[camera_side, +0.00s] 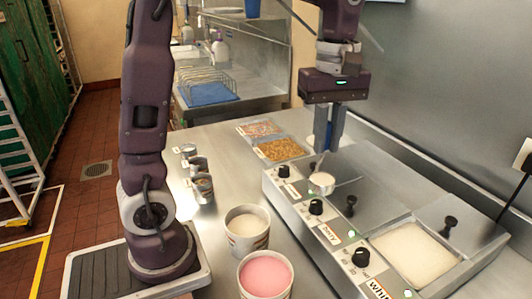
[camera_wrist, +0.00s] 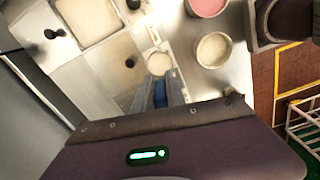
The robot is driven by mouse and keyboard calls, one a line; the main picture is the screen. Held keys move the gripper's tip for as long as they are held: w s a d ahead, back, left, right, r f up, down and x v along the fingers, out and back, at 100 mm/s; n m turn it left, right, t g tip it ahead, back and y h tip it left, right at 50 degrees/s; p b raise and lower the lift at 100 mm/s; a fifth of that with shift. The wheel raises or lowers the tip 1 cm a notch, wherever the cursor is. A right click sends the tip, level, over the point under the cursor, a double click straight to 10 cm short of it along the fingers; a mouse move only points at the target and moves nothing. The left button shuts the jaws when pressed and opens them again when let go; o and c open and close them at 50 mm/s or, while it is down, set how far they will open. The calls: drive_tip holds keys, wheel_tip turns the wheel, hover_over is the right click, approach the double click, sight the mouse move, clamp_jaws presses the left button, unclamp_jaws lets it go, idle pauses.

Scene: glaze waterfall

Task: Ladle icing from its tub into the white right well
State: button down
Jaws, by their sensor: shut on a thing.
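My gripper (camera_side: 327,145) is above the far end of the warmer, shut on a ladle. The ladle's small bowl (camera_side: 321,182) is beside the fingers, above the warmer's front edge, and looks pale inside. The right well (camera_side: 413,252), by the "White" label, is open and holds cream-white icing; it also shows in the wrist view (camera_wrist: 86,18). A tub of cream-white icing (camera_side: 247,224) stands in front of the warmer and shows in the wrist view (camera_wrist: 213,49). The fingers (camera_wrist: 165,92) hide part of the ladle in the wrist view.
A tub of pink icing (camera_side: 265,275) stands next to the cream-white one. Lids with black knobs (camera_side: 350,204) cover other parts of the warmer. Dials line its front. Small cups (camera_side: 202,186) and topping trays (camera_side: 279,149) are on the counter to the left.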

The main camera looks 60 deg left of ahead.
drive_tip(key=w+d+f+m, duration=0.1)
drive_tip(key=w+d+m, duration=0.2)
drive_tip(key=w+d, duration=0.45)
drive_tip(key=w+d+f+m, duration=0.1)
drive_tip(key=w+d+m, duration=0.25)
drive_tip(key=d, duration=0.75)
drive_tip(key=s+a+f+t+h, duration=0.6)
drive_tip(key=s+a+t+h, duration=0.1)
drive_tip(key=t+h, duration=0.3)
drive_tip(key=shift+s+a, duration=0.2)
drive_tip(key=shift+a, duration=0.15)
idle(1.0)
drive_tip(key=shift+t, duration=0.3)
idle(2.2)
